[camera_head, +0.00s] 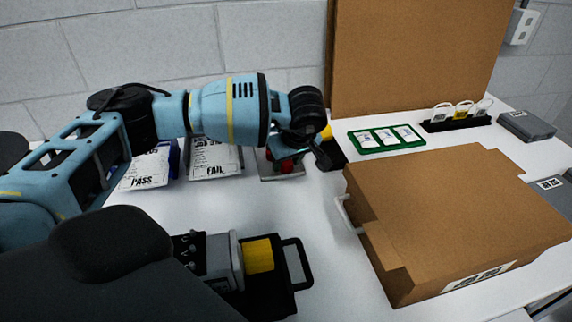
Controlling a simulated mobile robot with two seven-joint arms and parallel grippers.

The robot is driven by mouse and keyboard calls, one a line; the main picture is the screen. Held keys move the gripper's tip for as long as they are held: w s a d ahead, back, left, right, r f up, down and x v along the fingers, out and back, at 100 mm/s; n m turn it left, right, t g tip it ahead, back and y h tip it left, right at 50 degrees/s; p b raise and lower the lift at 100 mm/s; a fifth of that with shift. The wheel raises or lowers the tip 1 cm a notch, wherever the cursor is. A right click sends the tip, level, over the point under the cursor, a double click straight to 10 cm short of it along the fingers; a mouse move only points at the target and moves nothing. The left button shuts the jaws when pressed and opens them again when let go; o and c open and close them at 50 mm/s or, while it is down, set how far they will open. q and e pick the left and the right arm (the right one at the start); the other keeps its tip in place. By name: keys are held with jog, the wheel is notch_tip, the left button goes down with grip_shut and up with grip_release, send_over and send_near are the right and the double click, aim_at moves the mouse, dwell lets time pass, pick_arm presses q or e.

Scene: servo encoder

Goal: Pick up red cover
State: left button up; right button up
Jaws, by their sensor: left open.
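A small red piece (288,168), which appears to be the red cover, sits on a small light-coloured tray or stand (268,179) near the back middle of the table. My left gripper (303,157) is above and around this spot, pointing down, with its jaws open. The gripper and wrist hide much of the red piece. I cannot tell whether the fingers touch it. My right gripper is not in view.
White PASS (150,169) and FAIL (216,160) bins stand left of the gripper. A large cardboard box (455,205) fills the right side. A green tray (387,138) lies behind it. A black-handled device with a yellow part (258,256) is in front. White table (320,230) is clear between.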

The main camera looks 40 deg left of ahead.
aim_at(288, 166)
pick_arm(q)
jog(key=c, duration=0.7)
jog(key=shift+c, duration=0.2)
jog(key=shift+r, duration=0.8)
jog(key=shift+v, duration=1.05)
jog(key=s+d, duration=0.2)
jog(key=s, duration=0.2)
jog(key=s+d+r, duration=0.1)
jog(key=s+d, duration=0.1)
jog(key=s, duration=0.3)
jog(key=s+d, duration=0.2)
jog(key=s, duration=0.3)
jog(key=shift+d+r+b, duration=0.25)
jog(key=shift+b, duration=0.1)
